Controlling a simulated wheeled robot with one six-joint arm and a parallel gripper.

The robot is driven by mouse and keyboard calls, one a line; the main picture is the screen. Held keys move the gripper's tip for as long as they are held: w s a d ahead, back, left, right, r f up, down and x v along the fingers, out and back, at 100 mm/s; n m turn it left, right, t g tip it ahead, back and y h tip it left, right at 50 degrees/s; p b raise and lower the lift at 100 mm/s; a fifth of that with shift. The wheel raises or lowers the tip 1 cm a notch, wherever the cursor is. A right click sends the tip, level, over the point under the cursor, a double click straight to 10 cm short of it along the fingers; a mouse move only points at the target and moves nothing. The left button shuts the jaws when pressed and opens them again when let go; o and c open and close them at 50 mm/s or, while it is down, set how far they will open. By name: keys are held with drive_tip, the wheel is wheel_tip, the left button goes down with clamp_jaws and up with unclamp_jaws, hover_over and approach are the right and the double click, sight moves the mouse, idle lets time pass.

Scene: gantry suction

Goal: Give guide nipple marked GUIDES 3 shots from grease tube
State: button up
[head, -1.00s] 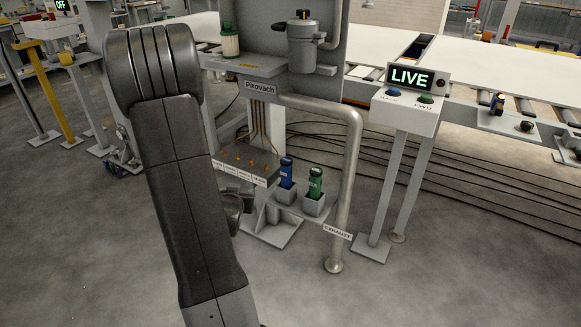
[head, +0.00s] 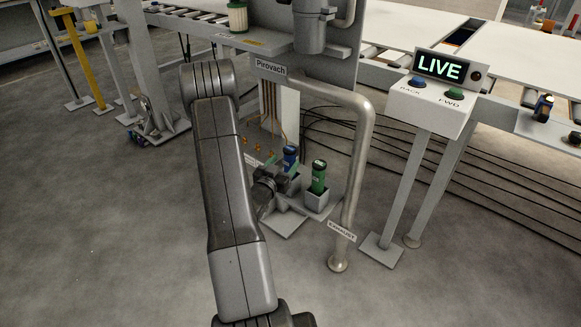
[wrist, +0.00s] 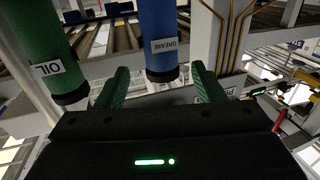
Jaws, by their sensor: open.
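The blue grease tube (head: 290,160), labelled GREASE in the wrist view (wrist: 165,35), stands in a grey holder beside the green oil tube (head: 319,176). My gripper (head: 280,175) is beside the grease tube. In the wrist view, its two green fingers (wrist: 160,72) are spread, one on each side of the tube's dark lower end, with gaps visible. The oil tube also shows there at the left (wrist: 45,45), outside the fingers. The brass nipples (head: 258,149) sit on a grey block left of the tubes, partly behind my arm. Their labels cannot be read, so I cannot tell which is GUIDES.
A bent exhaust pipe (head: 358,150) stands close right of the tubes. A control post with a lit LIVE sign (head: 438,68) stands farther right. Copper lines (head: 268,105) run down to the nipple block.

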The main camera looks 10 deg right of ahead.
sight(292, 151)
drive_tip(key=b+x, duration=0.1)
drive_tip(key=x, duration=0.6)
drive_tip(key=shift+w+d, duration=0.15)
drive_tip(key=shift+w, duration=0.2)
drive_tip(key=shift+c, duration=0.2)
